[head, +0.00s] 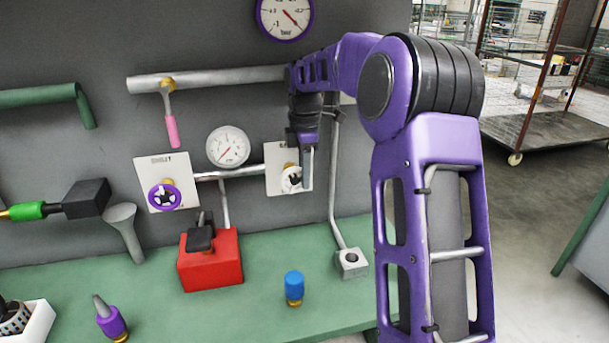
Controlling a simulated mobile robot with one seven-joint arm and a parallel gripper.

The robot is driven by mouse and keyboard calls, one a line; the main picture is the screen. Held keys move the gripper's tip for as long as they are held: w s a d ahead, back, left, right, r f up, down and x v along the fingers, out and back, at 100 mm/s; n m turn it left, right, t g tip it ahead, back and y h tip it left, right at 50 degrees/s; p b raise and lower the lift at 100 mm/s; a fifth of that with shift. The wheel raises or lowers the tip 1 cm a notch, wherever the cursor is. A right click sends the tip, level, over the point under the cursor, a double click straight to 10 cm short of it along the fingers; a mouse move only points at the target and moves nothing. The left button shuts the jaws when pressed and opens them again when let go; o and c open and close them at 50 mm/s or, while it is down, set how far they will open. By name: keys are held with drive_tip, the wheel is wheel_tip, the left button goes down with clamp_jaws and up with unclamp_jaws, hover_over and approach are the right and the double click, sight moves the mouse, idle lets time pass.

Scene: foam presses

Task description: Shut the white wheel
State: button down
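The white wheel (290,183) sits on a pale square plate (275,160) on the grey wall panel, right of the purple wheel. My gripper (304,178) hangs in front of the plate's right part, with its grey fingers pointing down beside the wheel. It covers the wheel's right side and part of the plate. I cannot tell whether the fingers touch the wheel or how far apart they are.
A purple wheel (164,197) is on another plate to the left. A pressure gauge (228,146) and pipes are between. A red block (210,262), a blue-capped piece (294,287) and a grey pipe foot (351,262) stand on the green bench (255,318). My arm fills the right.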

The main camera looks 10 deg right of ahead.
drive_tip(key=shift+d, duration=0.1)
drive_tip(key=shift+d+f+y, duration=0.1)
drive_tip(key=shift+y, duration=0.4)
drive_tip(key=shift+f+y, duration=0.25)
drive_tip(key=shift+y, duration=0.85)
drive_tip(key=c, duration=0.8)
unclamp_jaws()
drive_tip(key=shift+c, duration=0.2)
drive_tip(key=v, duration=0.7)
drive_tip(key=shift+r, duration=0.3)
